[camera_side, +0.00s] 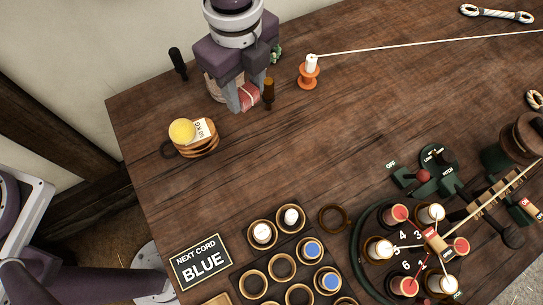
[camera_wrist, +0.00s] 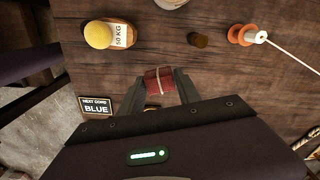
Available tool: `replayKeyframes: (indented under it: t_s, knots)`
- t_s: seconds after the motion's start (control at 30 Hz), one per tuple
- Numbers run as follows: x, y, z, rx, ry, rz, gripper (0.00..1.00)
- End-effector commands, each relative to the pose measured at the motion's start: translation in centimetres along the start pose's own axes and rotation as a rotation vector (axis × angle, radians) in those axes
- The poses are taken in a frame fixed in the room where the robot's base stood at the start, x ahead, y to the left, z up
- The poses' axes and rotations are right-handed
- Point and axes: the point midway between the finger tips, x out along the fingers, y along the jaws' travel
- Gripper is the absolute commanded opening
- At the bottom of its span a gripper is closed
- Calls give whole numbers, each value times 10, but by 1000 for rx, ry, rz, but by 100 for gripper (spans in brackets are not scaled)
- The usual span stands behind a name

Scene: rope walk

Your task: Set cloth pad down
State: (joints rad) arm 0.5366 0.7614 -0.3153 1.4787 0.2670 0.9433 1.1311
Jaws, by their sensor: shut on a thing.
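The cloth pad (camera_wrist: 158,81) is a red, rolled or folded cloth with a pale tie around it. It also shows in the side view (camera_side: 250,96) at the table's far left part. My gripper (camera_wrist: 158,88) is shut on it, one grey finger on each side. In the side view my gripper (camera_side: 246,101) points down with the pad between its fingertips. The pad is low over the wooden table (camera_side: 330,150); I cannot tell whether it touches the top.
A dark brown peg (camera_side: 268,91) stands close beside the pad. An orange spool (camera_side: 309,77) with white cord stands to the right. Bare table lies in front. The cord machine (camera_side: 420,255) is front right.

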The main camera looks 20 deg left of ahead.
Motion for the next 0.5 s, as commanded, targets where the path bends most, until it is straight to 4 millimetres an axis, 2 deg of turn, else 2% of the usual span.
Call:
replayKeyframes:
  t_s: [0.03,0.1,0.3,0.5]
  knots:
    - [0,1,-16,63,0,0,2]
    - [1,2,-32,137,0,0,2]
    - [1,8,-68,293,0,2,2]
    - [29,9,-69,301,0,4,2]
